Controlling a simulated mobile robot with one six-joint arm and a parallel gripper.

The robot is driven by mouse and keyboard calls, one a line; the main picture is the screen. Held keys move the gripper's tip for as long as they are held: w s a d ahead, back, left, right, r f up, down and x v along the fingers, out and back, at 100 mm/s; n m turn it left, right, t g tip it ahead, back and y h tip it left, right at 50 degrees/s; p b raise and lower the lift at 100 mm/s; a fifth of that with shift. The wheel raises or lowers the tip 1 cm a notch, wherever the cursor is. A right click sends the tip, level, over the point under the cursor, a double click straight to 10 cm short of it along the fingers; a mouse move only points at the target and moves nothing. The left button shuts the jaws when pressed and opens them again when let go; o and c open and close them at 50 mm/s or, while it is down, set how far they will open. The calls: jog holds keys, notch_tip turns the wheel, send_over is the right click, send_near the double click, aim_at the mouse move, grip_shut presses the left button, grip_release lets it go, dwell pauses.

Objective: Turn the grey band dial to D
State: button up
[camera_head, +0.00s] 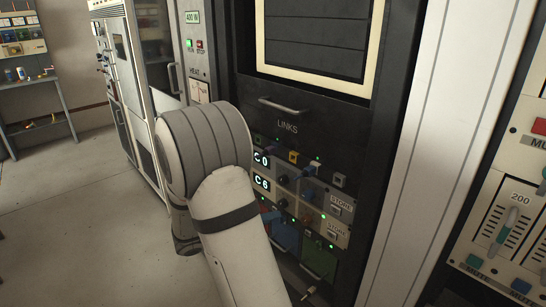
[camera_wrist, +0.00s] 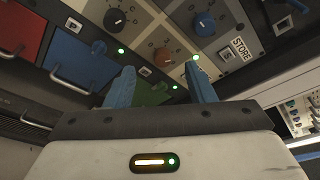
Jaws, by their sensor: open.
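In the wrist view, a dark round knob (camera_wrist: 115,19) with a pale pointer mark sits at the upper left of a panel. A brownish-grey knob (camera_wrist: 163,57) sits just beyond and between my fingertips. A blue knob (camera_wrist: 203,24) is at the upper right.
The rack panel (camera_head: 287,165) shows C0 and C6 displays, small knobs and STORE buttons. In the wrist view, red (camera_wrist: 22,32) and blue (camera_wrist: 80,65) drawers with handles lie at left. A STORE button (camera_wrist: 235,46) is at right. Open floor (camera_head: 70,220) lies left.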

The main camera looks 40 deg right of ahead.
aim_at(281, 182)
jog(key=w+d+r+n+t+h+p, duration=0.1)
jog(key=w+r+n+t+h+p, duration=0.1)
jog(key=w+r+n+t+p, duration=0.25)
jog(key=shift+n+g, duration=0.75)
jog(key=shift+g, duration=0.1)
jog(key=d, duration=0.2)
jog(key=w+d, duration=0.1)
jog(key=d, duration=0.4)
jog(key=shift+w+d+r, duration=0.1)
jog(key=shift+w+d, duration=0.1)
jog(key=shift+d, duration=0.15)
jog(key=c, duration=1)
jog(key=shift+o, duration=0.2)
